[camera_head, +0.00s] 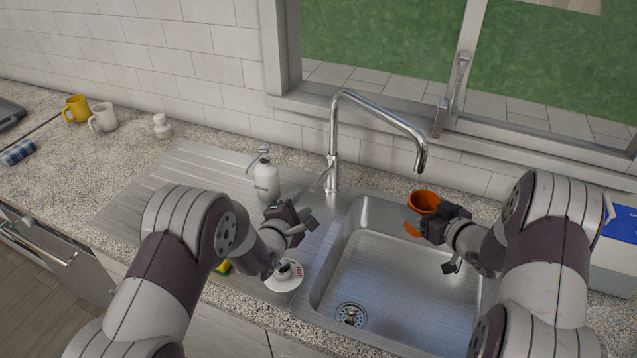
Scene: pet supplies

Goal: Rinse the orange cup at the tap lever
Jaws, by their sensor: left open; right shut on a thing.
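The orange cup (424,201) is over the back right of the sink basin (385,262), below and near the spout end. My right gripper (421,222) is shut on it, and the gripper hides part of the cup. The chrome tap (334,140) stands behind the sink, its spout arching right over the basin. My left gripper (306,218) is open and empty, in front of the lever and left of the basin. I cannot tell whether water runs.
A white soap bottle (266,180) stands just behind my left gripper. A white round item (284,279) and a yellow-green sponge (222,268) lie near the front edge. Mugs (103,117) stand at the far left. A blue-white box (613,250) is at right. The drainboard (165,185) is mostly clear.

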